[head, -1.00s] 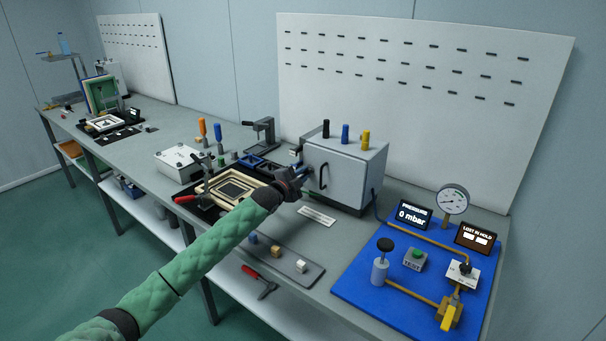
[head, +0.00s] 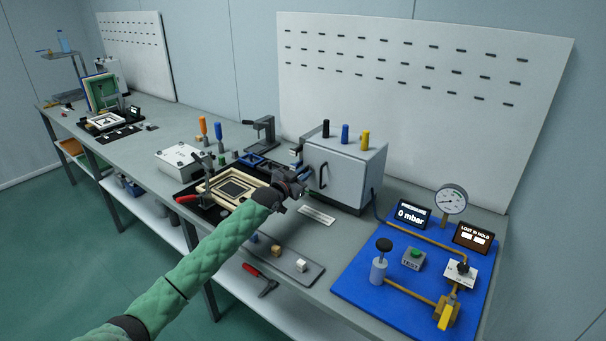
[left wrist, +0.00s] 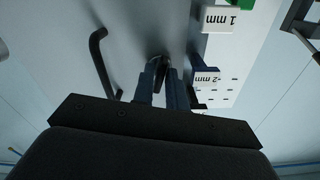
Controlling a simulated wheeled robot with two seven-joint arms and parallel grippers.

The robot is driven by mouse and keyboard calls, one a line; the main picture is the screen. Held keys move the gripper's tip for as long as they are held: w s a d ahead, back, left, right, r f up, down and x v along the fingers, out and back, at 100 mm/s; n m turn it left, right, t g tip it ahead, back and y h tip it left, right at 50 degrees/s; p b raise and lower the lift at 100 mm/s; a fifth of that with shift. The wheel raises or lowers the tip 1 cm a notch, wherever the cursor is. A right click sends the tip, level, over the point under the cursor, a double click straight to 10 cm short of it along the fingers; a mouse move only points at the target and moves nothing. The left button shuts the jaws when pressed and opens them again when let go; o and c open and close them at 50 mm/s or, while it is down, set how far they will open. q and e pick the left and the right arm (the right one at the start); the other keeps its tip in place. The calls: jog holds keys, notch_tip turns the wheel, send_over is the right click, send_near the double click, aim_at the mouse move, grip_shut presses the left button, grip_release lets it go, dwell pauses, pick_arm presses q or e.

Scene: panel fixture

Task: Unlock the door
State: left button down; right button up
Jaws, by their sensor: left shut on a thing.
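The door (head: 335,176) is the front of a light grey box cabinet and looks closed. It has a black bar handle (head: 324,176), also seen in the left wrist view (left wrist: 101,62). My left gripper (head: 302,178) is at the door's left side, beside the handle and apart from it. In the left wrist view its fingers (left wrist: 163,86) are close together on a small dark piece (left wrist: 157,66) at the door face. The fingers hide most of that piece, and I cannot tell its turn. My right gripper is not in view.
Black, blue and yellow knobs (head: 345,133) stand on the cabinet. A blue board (head: 352,282) with a gauge (head: 452,200) and brass pipes lies to the right. A framed fixture (head: 215,191) sits left of my gripper. A small white plate (head: 317,215) lies before the cabinet.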

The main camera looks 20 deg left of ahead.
pick_arm(q)
jog(key=n, duration=0.2)
jog(key=shift+n, duration=0.4)
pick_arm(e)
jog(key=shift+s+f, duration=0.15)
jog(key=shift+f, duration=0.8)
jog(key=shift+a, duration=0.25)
pick_arm(q)
jog(key=c, duration=1.5)
grip_release()
jog(key=shift+f, duration=0.1)
jog(key=shift+c, duration=0.2)
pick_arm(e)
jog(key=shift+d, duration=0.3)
